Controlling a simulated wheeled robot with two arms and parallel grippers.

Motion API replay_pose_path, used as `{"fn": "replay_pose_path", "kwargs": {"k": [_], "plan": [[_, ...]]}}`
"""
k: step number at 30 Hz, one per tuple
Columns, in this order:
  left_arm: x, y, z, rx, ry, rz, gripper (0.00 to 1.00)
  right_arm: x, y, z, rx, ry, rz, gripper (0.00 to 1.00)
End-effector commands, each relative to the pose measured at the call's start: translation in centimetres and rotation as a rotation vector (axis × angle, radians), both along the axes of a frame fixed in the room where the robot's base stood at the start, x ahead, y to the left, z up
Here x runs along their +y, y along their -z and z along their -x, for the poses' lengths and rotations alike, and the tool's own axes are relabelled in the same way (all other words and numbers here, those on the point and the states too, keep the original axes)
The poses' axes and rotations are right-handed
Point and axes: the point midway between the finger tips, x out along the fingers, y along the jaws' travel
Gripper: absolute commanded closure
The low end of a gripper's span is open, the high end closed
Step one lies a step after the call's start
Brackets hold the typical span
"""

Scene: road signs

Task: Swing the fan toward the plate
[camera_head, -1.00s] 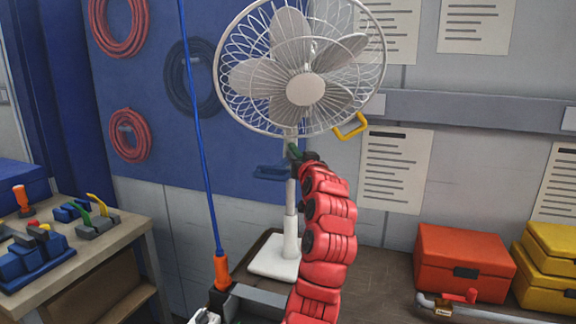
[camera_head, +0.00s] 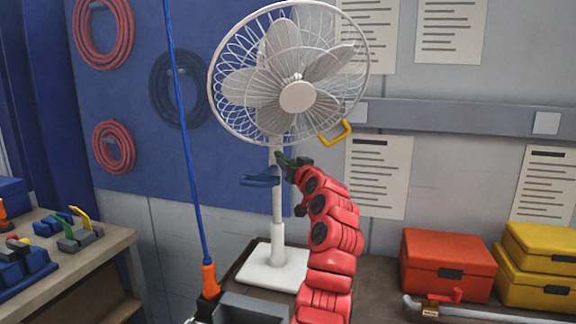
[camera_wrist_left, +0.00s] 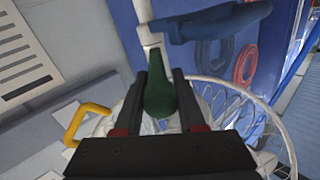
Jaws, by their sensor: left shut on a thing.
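A white pedestal fan (camera_head: 297,97) stands upright at the centre, its round cage facing forward. A yellow loop handle (camera_head: 334,132) sits at the cage's lower right; it also shows in the left wrist view (camera_wrist_left: 80,125). My left gripper (camera_head: 284,162) is at the pole just below the cage. In the left wrist view the gripper (camera_wrist_left: 160,95) is shut on a dark green handle (camera_wrist_left: 158,85) beside the white pole. White square plates (camera_head: 546,123) are on the grey wall rail; I cannot tell which plate is meant. My right gripper is out of view.
Red (camera_head: 448,265) and yellow (camera_head: 535,265) cases stand on the bench at right. A blue cable with an orange end (camera_head: 209,280) hangs in front, left of the pole. A blue part (camera_head: 262,180) is by the pole. A table with blocks (camera_head: 80,270) is at left.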

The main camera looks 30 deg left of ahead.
Motion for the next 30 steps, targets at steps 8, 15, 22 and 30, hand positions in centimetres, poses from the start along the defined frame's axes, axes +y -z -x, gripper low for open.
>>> {"fn": "replay_pose_path", "kwargs": {"k": [8, 15, 22, 30], "plan": [[0.1, 0.0, 0.0, 0.001, -0.001, 0.001, 0.32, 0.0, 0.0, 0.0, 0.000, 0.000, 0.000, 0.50], [0.0, 0.0, 0.0, 0.000, 0.000, 0.000, 0.32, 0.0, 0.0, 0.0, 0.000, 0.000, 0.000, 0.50], [-0.9, 0.0, 0.7, -0.006, 0.000, -0.002, 0.32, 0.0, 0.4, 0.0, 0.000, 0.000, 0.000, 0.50], [-4.8, 0.2, 3.9, -0.005, 0.003, -0.002, 0.32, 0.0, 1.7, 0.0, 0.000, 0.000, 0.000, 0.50]]}}
